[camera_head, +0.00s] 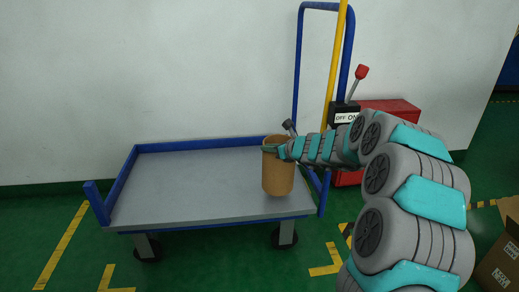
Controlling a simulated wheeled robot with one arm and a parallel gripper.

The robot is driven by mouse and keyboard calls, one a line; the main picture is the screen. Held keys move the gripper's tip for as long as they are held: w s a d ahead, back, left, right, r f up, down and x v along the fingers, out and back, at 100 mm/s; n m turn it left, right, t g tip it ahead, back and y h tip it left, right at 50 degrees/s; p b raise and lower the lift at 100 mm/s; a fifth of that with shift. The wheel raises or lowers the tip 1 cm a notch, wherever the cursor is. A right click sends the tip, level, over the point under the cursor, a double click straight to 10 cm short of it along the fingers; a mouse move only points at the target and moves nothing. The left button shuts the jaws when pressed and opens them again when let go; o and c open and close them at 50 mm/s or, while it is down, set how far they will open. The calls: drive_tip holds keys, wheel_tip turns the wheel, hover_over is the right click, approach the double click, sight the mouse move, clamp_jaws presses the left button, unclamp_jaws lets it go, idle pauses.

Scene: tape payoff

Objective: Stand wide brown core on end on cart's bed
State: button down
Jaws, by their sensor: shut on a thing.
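The wide brown core (278,175) is an upright, open-topped tube at the right end of the cart's grey bed (190,188). My gripper (270,149) is shut on the core at its upper rim, reaching in from the right. The core's lower end shows against the bed's front right part; I cannot tell whether it touches the bed or hangs just above it. Part of the gripper's far finger is hidden by the core.
The cart has a low blue rail (200,145) along the back and a blue handle frame (297,60) at right. A red box (390,106) with a lever and switch label stands behind my arm. A cardboard box (499,262) is at lower right. The bed's left and middle are bare.

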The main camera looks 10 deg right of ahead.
drive_tip(key=w+a+f, duration=0.1)
drive_tip(key=w+f, duration=0.3)
drive_tip(key=w, duration=0.3)
drive_tip(key=shift+a+b, duration=0.25)
drive_tip(key=shift+b, duration=0.05)
drive_tip(key=shift+f, duration=0.1)
drive_tip(key=c, duration=1)
unclamp_jaws()
drive_tip(key=shift+o, duration=0.2)
drive_tip(key=p+v, duration=0.1)
drive_tip(key=v, duration=1.1)
